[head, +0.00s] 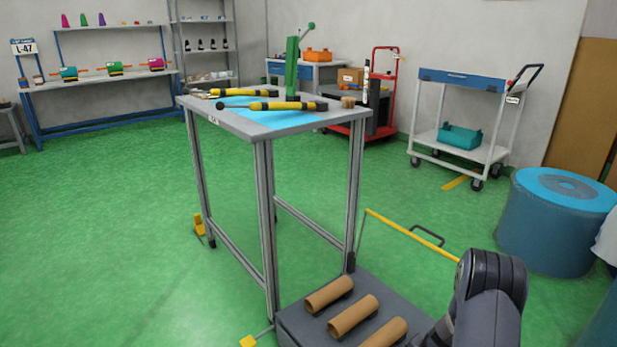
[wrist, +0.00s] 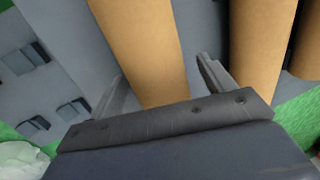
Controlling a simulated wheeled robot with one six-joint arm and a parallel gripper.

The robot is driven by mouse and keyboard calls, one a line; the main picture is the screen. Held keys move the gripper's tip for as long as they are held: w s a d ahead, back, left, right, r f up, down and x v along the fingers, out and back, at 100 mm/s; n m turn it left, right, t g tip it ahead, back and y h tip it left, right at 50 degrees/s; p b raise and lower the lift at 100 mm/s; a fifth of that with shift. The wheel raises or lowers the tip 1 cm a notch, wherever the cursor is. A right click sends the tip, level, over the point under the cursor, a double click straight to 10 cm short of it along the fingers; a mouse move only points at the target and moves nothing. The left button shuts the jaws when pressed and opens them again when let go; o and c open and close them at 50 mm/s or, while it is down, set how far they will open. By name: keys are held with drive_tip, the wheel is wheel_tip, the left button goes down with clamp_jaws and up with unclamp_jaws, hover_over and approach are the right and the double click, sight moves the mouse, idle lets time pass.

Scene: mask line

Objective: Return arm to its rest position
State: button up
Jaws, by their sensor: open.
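My arm (head: 490,285) shows at the bottom right of the head view, bent down beside a dark grey deck; its gripper is out of sight there. In the wrist view my gripper (wrist: 163,75) is open, its two fingers apart. A brown cardboard tube (wrist: 143,45) passes between the fingers in the picture; I cannot tell whether they touch it. Further brown tubes lie to its right (wrist: 260,45). In the head view three brown tubes lie side by side on the deck: a far one (head: 329,294), a middle one (head: 353,316) and a near one (head: 384,333).
A tall grey table (head: 228,119) with yellow-and-black tools (head: 285,105) and a green upright post (head: 291,68) stands just beyond the deck. A blue drum (head: 545,235) stands at right.

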drive_tip(key=shift+f, duration=0.1)
drive_tip(key=shift+f+b, duration=0.25)
drive_tip(key=shift+b, duration=0.1)
drive_tip(key=p+v, duration=0.5)
drive_tip(key=v, duration=0.7)
drive_tip(key=b+x, duration=0.5)
drive_tip(key=x, duration=0.7)
drive_tip(key=shift+f, duration=0.1)
wheel_tip(320, 180, up, 12)
drive_tip(key=p, duration=0.9)
drive_tip(key=s+a+r+n+g+p, duration=0.1)
drive_tip(key=s+a+r+n+p, duration=0.2)
drive_tip(key=a+r+p, duration=0.4)
drive_tip(key=shift+s+r+n+h+p, duration=0.2)
drive_tip(key=shift+r+n+h+p, duration=0.25)
drive_tip(key=shift+r+p, duration=1.45)
drive_tip(key=shift+f, duration=0.2)
